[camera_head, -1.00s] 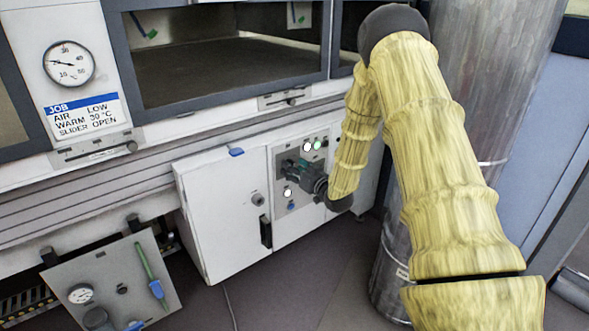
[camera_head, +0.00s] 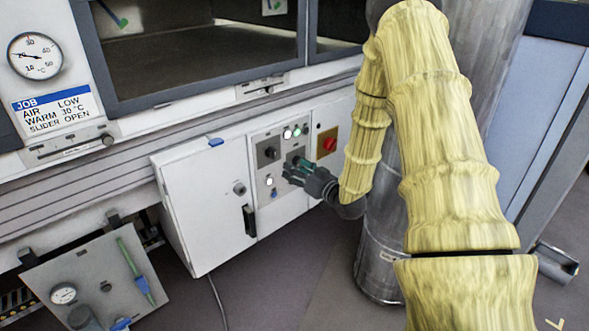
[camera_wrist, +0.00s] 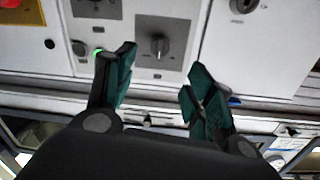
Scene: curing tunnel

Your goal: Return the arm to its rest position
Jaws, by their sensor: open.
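My arm, in a yellow sleeve, comes down from the upper right in the head view and bends back toward the control panel (camera_head: 262,188). My gripper (camera_head: 290,170) is in front of the panel. In the wrist view, my gripper (camera_wrist: 160,85) has its two green-padded fingers spread apart with nothing between them. A dark rotary knob (camera_wrist: 159,45) on a grey plate shows beyond the gap, apart from the fingers. The same panel carries a dark knob (camera_head: 271,153) and lit buttons (camera_head: 287,134) in the head view.
A red button (camera_head: 330,143) on a yellow plate is right of my gripper. A white cabinet door (camera_head: 205,210) stands left of the panel. A metal duct (camera_head: 380,262) rises behind my arm. A gauge board (camera_head: 95,283) sits low at left. Open floor lies in front.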

